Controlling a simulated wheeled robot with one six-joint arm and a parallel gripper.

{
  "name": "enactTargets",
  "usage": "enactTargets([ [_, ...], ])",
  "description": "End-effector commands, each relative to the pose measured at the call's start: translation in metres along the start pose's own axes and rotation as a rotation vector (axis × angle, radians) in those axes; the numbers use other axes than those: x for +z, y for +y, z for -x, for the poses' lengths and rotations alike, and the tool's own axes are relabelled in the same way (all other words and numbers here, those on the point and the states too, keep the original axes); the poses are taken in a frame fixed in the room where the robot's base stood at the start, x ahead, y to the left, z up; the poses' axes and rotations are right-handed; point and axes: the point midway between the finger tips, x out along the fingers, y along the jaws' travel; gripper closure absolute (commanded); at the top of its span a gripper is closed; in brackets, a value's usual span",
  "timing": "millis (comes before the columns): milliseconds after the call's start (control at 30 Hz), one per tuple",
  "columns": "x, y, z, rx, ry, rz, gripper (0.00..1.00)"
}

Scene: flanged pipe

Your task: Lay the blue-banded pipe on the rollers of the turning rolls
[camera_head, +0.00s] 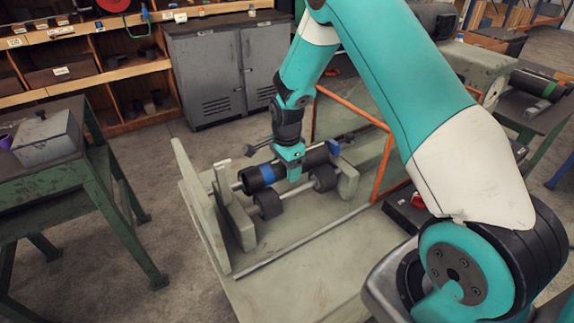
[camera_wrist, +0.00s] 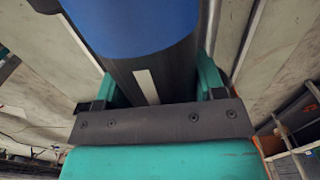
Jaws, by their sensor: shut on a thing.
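The blue-banded pipe (camera_head: 316,157) is dark, with a blue band near each end. It lies lengthwise over the turning rolls in the head view. My gripper (camera_head: 290,168) comes down from above and is shut on the pipe beside the left blue band. In the wrist view, the teal fingers sit on both sides of the dark pipe (camera_wrist: 148,84), which has a white stripe, with a blue band beyond. Front rollers of the turning rolls show, a left roller (camera_head: 268,204) and a right roller (camera_head: 323,178). The pipe hides the back rollers. I cannot tell whether the pipe touches the rollers.
A pale upright plate (camera_head: 197,200) stands at the left of the rolls. An orange frame (camera_head: 384,165) stands to the right. A green table (camera_head: 75,160) with a grey box (camera_head: 46,137) is at left. A grey cabinet (camera_head: 215,75) is behind. The pale platform's front (camera_head: 300,285) is clear.

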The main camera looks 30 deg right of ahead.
Motion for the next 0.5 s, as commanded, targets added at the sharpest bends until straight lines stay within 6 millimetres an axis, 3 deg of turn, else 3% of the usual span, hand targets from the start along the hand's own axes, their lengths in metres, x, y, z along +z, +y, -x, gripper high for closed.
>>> enactTargets([
  [167,-0.0001,-0.0008,0.0013,-0.003,0.0,0.0,0.87],
  [200,-0.0001,-0.0008,0.0013,-0.002,0.0,0.0,0.35],
  [300,-0.0001,-0.0006,0.0011,-0.002,0.0,0.0,0.12],
  [333,-0.0001,-0.0005,0.001,-0.002,0.0,0.0,0.07],
  [500,-0.0001,-0.0002,0.0006,-0.001,0.0,0.0,0.07],
])
